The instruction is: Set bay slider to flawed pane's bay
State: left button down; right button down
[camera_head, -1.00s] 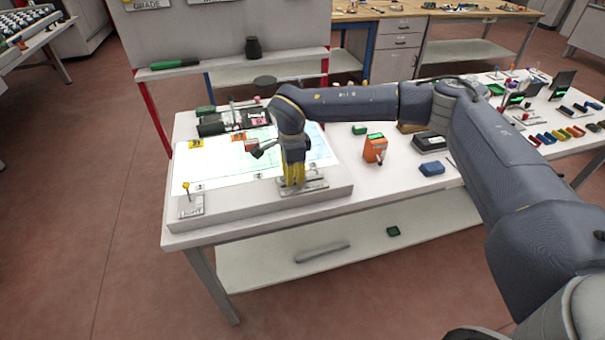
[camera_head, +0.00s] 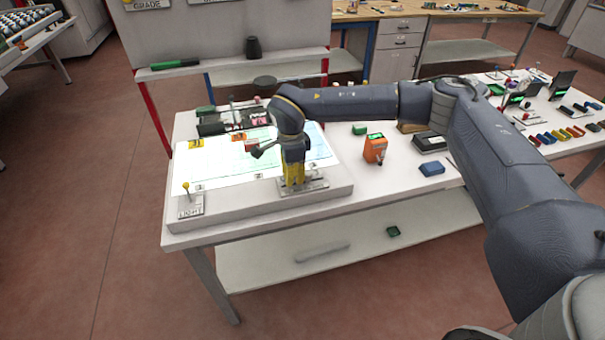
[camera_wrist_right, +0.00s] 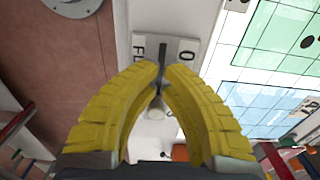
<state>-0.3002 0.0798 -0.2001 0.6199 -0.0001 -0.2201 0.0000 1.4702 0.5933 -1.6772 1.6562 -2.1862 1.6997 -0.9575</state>
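The bay slider's pale label plate (camera_head: 318,185) is at the front right of the light table. In the right wrist view, the plate (camera_wrist_right: 143,42) shows a dark slot and partly hidden lettering. My right gripper (camera_wrist_right: 162,68) has its yellow fingers nearly together at the slot, with a thin dark grey piece between the tips. In the head view, the right gripper (camera_head: 293,180) points down on the plate and hides the knob. Greenish and bluish panes (camera_head: 318,148) lie on the lit surface; they also show in the wrist view (camera_wrist_right: 275,45). No flaw can be made out. My left gripper is out of view.
A light switch with a yellow knob (camera_head: 186,187) is at the light table's front left corner. An orange device (camera_head: 375,148) and a blue block (camera_head: 432,168) stand to the right on the white bench.

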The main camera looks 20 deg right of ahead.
jog(key=shift+a, duration=0.25)
jog(key=shift+r, duration=3.5)
